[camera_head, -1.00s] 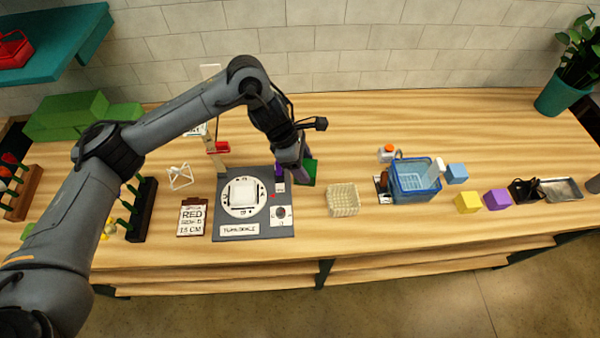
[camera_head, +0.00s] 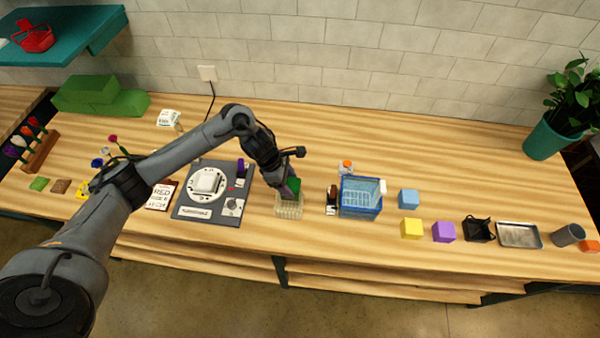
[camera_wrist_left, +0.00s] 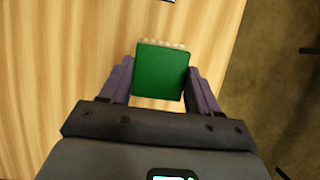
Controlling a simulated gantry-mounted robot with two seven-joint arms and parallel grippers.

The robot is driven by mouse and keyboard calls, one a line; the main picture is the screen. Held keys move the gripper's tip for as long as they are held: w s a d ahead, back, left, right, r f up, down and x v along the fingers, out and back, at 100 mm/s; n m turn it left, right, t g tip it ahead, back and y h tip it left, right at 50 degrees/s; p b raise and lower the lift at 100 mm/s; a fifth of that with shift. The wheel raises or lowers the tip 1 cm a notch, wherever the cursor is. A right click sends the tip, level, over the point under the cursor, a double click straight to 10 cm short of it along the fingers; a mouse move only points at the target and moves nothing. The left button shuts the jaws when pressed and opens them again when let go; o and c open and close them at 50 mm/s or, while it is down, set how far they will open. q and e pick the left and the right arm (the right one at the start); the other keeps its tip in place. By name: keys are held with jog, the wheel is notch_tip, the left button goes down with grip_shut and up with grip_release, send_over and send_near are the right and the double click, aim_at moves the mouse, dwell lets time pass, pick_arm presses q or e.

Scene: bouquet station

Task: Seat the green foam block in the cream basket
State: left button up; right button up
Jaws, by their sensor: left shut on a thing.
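My left gripper (camera_head: 289,190) is shut on the green foam block (camera_head: 295,185). In the left wrist view the green foam block (camera_wrist_left: 162,72) sits between the two fingers and hides most of what lies beneath it. The cream basket (camera_head: 289,207) stands on the bench directly below the block in the head view. A thin strip of the cream basket's rim (camera_wrist_left: 165,43) shows past the block's far edge in the left wrist view. I cannot tell whether the block's lower end is inside the basket. My right gripper is out of view.
A grey turntable station (camera_head: 185,212) is left of the basket. A blue basket (camera_head: 350,208) stands to its right, with a small dark item and an orange-capped bottle (camera_head: 346,166) near it. Yellow (camera_head: 411,229), purple (camera_head: 443,232) and blue (camera_head: 408,198) cubes lie farther right.

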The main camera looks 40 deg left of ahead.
pick_arm(q)
jog(key=shift+s+a+f, duration=0.15)
jog(key=shift+s+f, duration=0.15)
jog(key=shift+s, duration=0.15)
jog(key=shift+f, duration=0.25)
jog(key=shift+f+b, duration=0.75)
jog(key=shift+f, duration=0.85)
jog(key=shift+f+b, duration=1.45)
jog(key=shift+b, duration=0.05)
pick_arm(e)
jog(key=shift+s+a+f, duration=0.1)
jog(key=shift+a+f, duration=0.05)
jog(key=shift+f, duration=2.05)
pick_arm(q)
jog(key=shift+f+b, duration=0.1)
jog(key=shift+b, duration=0.3)
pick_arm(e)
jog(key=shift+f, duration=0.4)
pick_arm(q)
jog(key=o, duration=1.4)
